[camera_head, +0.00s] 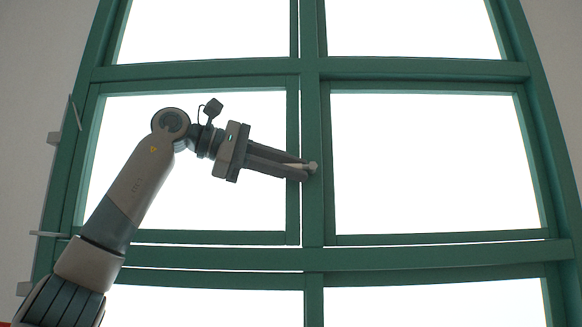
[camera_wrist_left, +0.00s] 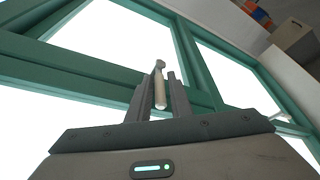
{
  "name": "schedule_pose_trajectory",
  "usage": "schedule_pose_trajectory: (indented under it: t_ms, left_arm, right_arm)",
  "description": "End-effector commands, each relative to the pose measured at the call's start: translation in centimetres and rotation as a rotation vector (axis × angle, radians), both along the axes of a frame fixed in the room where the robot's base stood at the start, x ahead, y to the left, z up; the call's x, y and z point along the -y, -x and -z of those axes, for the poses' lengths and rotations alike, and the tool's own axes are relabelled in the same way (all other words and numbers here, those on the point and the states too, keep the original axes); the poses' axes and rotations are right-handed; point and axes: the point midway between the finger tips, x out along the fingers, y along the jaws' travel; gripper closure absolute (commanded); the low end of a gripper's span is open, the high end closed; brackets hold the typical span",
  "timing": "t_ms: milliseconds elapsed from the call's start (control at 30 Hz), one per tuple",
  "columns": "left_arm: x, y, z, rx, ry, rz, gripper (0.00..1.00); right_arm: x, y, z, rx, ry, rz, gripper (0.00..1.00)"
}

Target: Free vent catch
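The vent catch is a small pale lever. In the head view its tip (camera_head: 313,167) shows at the green central upright, by my left fingertips. The wrist view shows the lever (camera_wrist_left: 160,90) lying between the two fingers, close to the left one in the picture, with a narrow gap to the other. My left gripper (camera_head: 305,171) reaches across the left middle pane to the upright. It is open around the lever; its fingers (camera_wrist_left: 162,85) are a little apart. The vent sash (camera_head: 200,87) is green-framed and looks closed or nearly so. My right gripper is not in view.
The green window frame (camera_head: 420,68) has several bright panes. Thin pale pieces stick out at its left side (camera_head: 48,234). In the wrist view, a brown box (camera_wrist_left: 290,35) and orange things (camera_wrist_left: 262,18) show at the upper right.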

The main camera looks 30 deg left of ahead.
Motion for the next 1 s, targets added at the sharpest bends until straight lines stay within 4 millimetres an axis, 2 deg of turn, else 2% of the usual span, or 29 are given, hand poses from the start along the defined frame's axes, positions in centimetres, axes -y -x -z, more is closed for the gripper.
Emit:
schedule_pose_trajectory:
  t_ms: [33,67,367,567,767,1000]
  left_arm:
    - [0.0,0.0,0.0,0.000,0.000,0.000,0.93]
    - [0.0,0.0,0.0,0.000,0.000,0.000,1.00]
    - [0.0,0.0,0.1,0.002,0.004,0.000,1.00]
    - [0.0,-0.1,0.6,0.019,0.033,0.001,1.00]
    - [0.0,-0.1,1.3,0.064,0.106,0.002,1.00]
    - [0.0,-0.2,2.4,0.153,0.250,0.003,1.00]
  right_arm:
    - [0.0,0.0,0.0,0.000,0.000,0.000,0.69]
    - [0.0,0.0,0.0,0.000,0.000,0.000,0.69]
    - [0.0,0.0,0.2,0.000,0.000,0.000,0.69]
    - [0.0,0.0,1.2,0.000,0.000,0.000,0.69]
    - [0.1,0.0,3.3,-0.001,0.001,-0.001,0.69]
    - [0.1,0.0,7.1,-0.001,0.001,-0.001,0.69]
